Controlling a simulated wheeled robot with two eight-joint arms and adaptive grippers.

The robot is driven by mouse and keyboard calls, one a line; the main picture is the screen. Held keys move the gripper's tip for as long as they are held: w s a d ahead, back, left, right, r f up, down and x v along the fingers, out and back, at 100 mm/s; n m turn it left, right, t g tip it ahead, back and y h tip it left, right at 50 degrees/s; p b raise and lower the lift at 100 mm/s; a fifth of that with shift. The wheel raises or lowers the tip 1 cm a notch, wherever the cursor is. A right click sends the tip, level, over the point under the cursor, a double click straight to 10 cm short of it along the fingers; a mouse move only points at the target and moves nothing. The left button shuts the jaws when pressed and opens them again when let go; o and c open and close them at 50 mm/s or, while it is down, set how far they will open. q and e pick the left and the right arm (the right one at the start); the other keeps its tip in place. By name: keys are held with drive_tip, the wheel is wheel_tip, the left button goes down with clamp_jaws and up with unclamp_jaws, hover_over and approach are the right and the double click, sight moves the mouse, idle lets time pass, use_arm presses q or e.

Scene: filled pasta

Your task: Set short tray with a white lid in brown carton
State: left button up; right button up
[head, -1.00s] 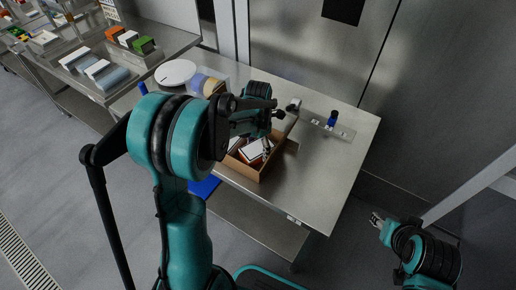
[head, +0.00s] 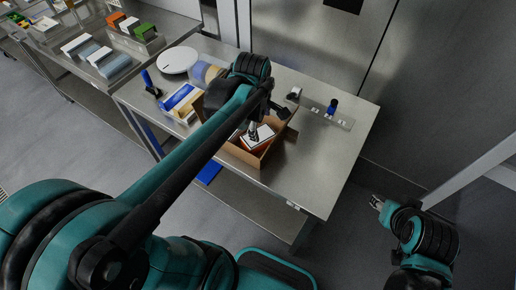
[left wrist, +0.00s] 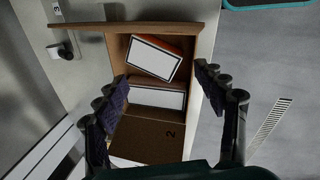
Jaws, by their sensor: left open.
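The brown carton (head: 238,153) stands open on the metal table. It also shows in the left wrist view (left wrist: 185,45), with a brown panel marked "2" at its lower side. Inside lie two white-lidded trays: one tilted with orange-red sides (left wrist: 153,57), the other straighter beside it (left wrist: 157,97). A white lid (head: 262,134) shows in the carton in the head view. My right gripper (head: 377,202) hangs off the table's right side, too small to judge.
A round white plate (head: 177,60) and blue, white and yellow boxes (head: 182,101) are on the table's left part. A metal strip with a blue-topped item (head: 333,105) lies at the back right. The table's right part (head: 315,165) is clear.

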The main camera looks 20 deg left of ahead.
use_arm(q)
drive_tip(key=s+d+m+t, duration=0.3)
drive_tip(key=s+m, duration=0.6)
drive_tip(key=m, duration=0.9)
drive_tip(key=shift+s+d+f+m+t, duration=0.25)
drive_tip(key=shift+s+d+m+t, duration=0.15)
drive_tip(key=shift+t, duration=0.4)
drive_tip(key=shift+f, duration=0.1)
wheel_tip(320, 180, down, 2)
drive_tip(key=shift+f+b, duration=0.1)
drive_tip(key=shift+b, duration=1.1)
